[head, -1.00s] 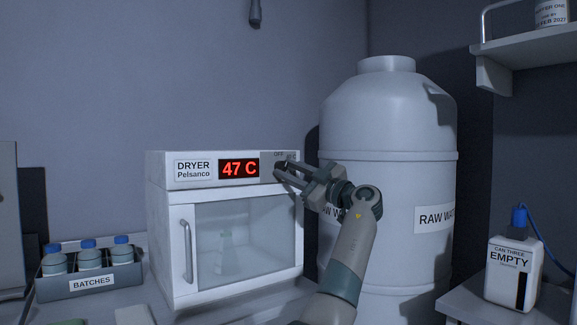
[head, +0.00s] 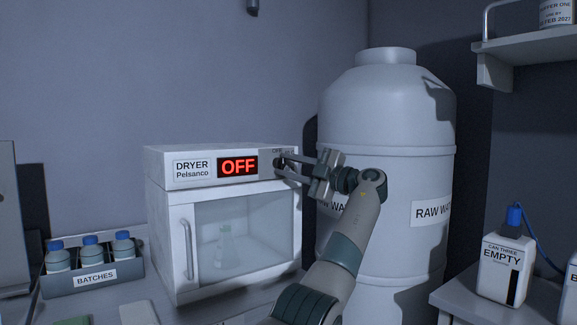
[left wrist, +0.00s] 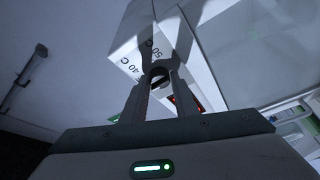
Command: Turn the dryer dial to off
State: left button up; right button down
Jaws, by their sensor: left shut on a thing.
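The white dryer (head: 170,215) stands on the bench, and its red display (head: 238,167) reads OFF. My left gripper (head: 280,167) is at the top right of the dryer's front panel, shut on the dial. In the head view the dial is mostly hidden by the fingers. In the left wrist view the dark round dial (left wrist: 159,79) sits between the fingertips, beside the printed marks 40 C and 50 C. The dryer door (head: 188,240) is closed, with a small bottle (head: 221,245) behind its glass. My right gripper is not in view.
A large raw water tank (head: 385,120) stands right behind my left arm. A grey batches rack (head: 95,280) with blue-capped bottles is left of the dryer. A can marked empty (head: 503,268) stands on the right bench, below a shelf (head: 530,65).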

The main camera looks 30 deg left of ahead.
pick_arm(q)
jog(key=o, duration=1.1)
jog(key=shift+c, duration=0.2)
jog(key=shift+d, duration=0.1)
jog(key=d+f+b, duration=0.1)
jog(key=d+f, duration=0.1)
jog(key=d, duration=1.5)
jog(key=shift+s+f, duration=0.2)
jog(key=shift+s, duration=0.15)
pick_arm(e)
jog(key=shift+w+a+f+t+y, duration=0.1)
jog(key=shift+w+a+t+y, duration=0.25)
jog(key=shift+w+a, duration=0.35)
pick_arm(q)
jog(key=shift+f, duration=0.1)
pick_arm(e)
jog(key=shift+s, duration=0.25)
